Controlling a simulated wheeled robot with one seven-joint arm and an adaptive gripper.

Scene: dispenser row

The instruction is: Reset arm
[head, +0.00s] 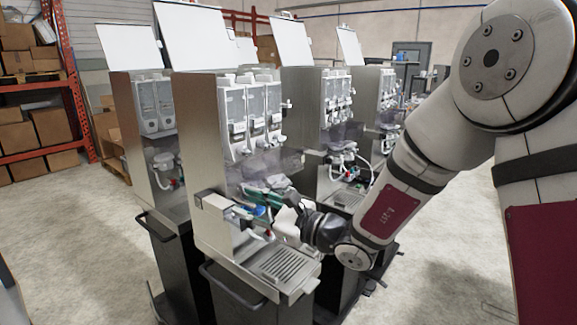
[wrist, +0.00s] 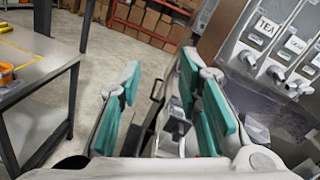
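My arm reaches in from the right in the head view, bent at the elbow. My gripper (head: 262,198) is low at the front of the nearest dispenser (head: 205,135), over the drip tray (head: 285,264) area. In the wrist view my gripper (wrist: 160,75) has its two teal-padded fingers spread apart. No object is clearly held between them. A grey metal part (wrist: 176,125) shows through the gap; I cannot tell how close it is. The dispenser front with a TEA label (wrist: 267,27) and several spouts is to the right of the fingers.
More dispensers (head: 305,115) with raised white lids stand behind and beside the nearest one. A dark push handle (head: 235,290) sticks out at its front. Orange shelving with boxes (head: 50,125) is at the back left. A grey table (wrist: 30,60) is at the wrist view's left. Floor (head: 450,260) is open at right.

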